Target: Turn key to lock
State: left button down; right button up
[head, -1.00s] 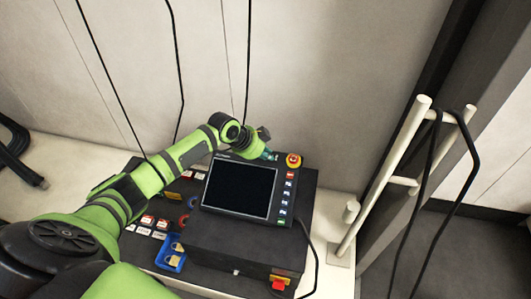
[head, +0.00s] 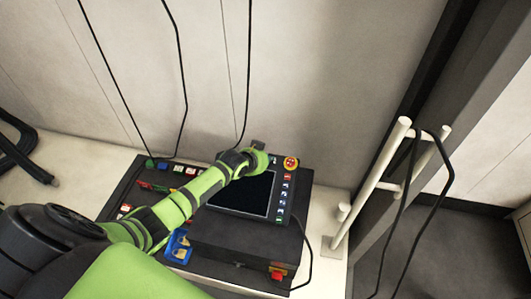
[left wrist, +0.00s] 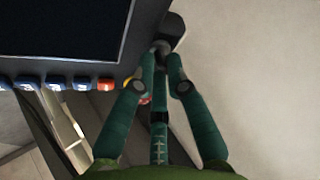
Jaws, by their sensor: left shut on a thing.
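The teach panel with its dark screen (head: 252,193) stands on a black box. Its red emergency stop on a yellow ring (head: 291,163) is at the upper right corner. My left gripper (left wrist: 160,62) is at the panel's top edge, left of the stop in the head view, where my own wrist mostly hides it. In the left wrist view its green fingers converge on a small dark part (left wrist: 162,46) beside the panel's edge. The key is too hidden to make out clearly, and I cannot tell its angle. My right gripper is not in view.
A row of coloured buttons (head: 283,198) runs down the panel's right side. A blue tray (head: 178,246) and a red switch (head: 277,275) are near the box's front. A white rail (head: 367,190) stands at right. Black cables hang behind.

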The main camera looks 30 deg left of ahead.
pick_arm(q)
jog(key=shift+d+r+n+y+p, duration=0.1)
jog(key=shift+d+n+y+p, duration=0.15)
jog(key=shift+n, duration=0.25)
jog(key=shift+n+y+p, duration=0.15)
jog(key=shift+n+p, duration=0.2)
jog(key=shift+n, duration=0.15)
jog(key=shift+n+y+p, duration=0.35)
jog(key=shift+n+y, duration=0.05)
jog(key=shift+n, duration=0.6)
jog(key=n+y, duration=0.1)
jog(key=n, duration=0.1)
jog(key=shift+d+n, duration=0.1)
jog(key=shift+n, duration=0.2)
jog(key=shift+n+y, duration=0.4)
jog(key=shift+n, duration=0.9)
